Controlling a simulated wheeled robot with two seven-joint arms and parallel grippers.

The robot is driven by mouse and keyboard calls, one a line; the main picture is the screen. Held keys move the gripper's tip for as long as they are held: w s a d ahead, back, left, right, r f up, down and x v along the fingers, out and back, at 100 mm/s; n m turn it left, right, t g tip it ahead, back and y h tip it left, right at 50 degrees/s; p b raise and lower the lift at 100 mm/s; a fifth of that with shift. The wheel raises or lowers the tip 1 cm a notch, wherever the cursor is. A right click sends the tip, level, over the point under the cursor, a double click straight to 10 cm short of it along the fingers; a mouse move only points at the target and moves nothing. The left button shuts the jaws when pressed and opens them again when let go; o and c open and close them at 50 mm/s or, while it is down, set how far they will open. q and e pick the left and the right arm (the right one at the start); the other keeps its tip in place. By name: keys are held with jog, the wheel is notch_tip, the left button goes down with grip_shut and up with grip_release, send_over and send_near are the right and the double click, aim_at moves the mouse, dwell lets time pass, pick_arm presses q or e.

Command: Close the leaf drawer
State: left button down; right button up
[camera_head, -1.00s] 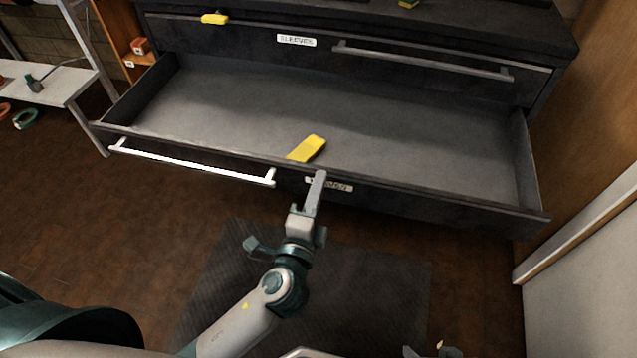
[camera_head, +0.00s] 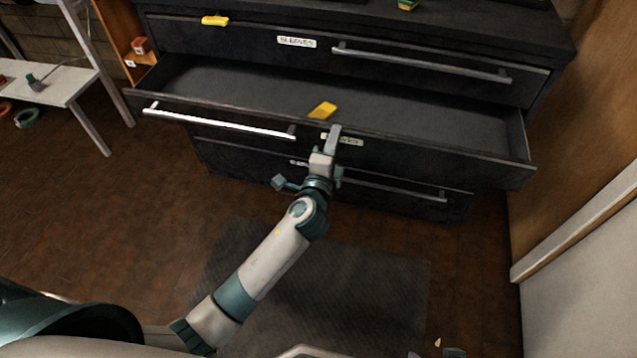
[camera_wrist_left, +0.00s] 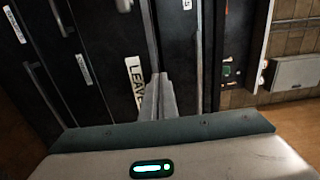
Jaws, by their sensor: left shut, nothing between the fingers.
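The leaf drawer (camera_head: 430,160) is a wide black drawer, partly open, with a bright handle (camera_head: 220,123) on the left of its front. Its label, reading LEAVES, shows beside my fingers in the left wrist view (camera_wrist_left: 136,85). My left gripper (camera_head: 334,130) is shut and empty, its fingertips at the middle of the drawer front, over part of the label. They look to be touching the front. A yellow piece (camera_head: 322,110) sits at the drawer's front edge. My right gripper cannot be made out.
The SLEEVES drawer (camera_head: 440,72) above is closed, with a yellow piece (camera_head: 214,20) on its left. Another closed drawer handle (camera_head: 400,187) lies below. A wooden wall (camera_head: 570,120) stands close on the right. A white bench (camera_head: 50,82) is at the left. The floor in front is clear.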

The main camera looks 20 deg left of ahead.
pick_arm(q)
jog(key=w+b, duration=0.1)
jog(key=w, duration=0.6)
jog(key=shift+w+f, duration=0.1)
jog(key=shift+w, duration=0.3)
jog(key=w+b, duration=0.2)
jog(key=w, duration=0.6)
jog(key=shift+w+b, duration=0.35)
jog(key=shift+w, duration=0.25)
pick_arm(e)
jog(key=shift+w+a+r+t+y, duration=0.1)
jog(key=shift+w+a+t+y, duration=0.3)
jog(key=shift+a, duration=0.45)
jog(key=shift+w+a+f+t+y, duration=0.1)
jog(key=shift+w+a+t+y, duration=0.1)
jog(key=shift+w+a+t, duration=0.5)
jog(key=shift+w+a+r+t+y, duration=0.1)
jog(key=shift+w+a+t+y, duration=0.25)
jog(key=shift+a, duration=0.6)
pick_arm(q)
jog(key=shift+s, duration=0.2)
pick_arm(e)
jog(key=shift+s+d, duration=0.1)
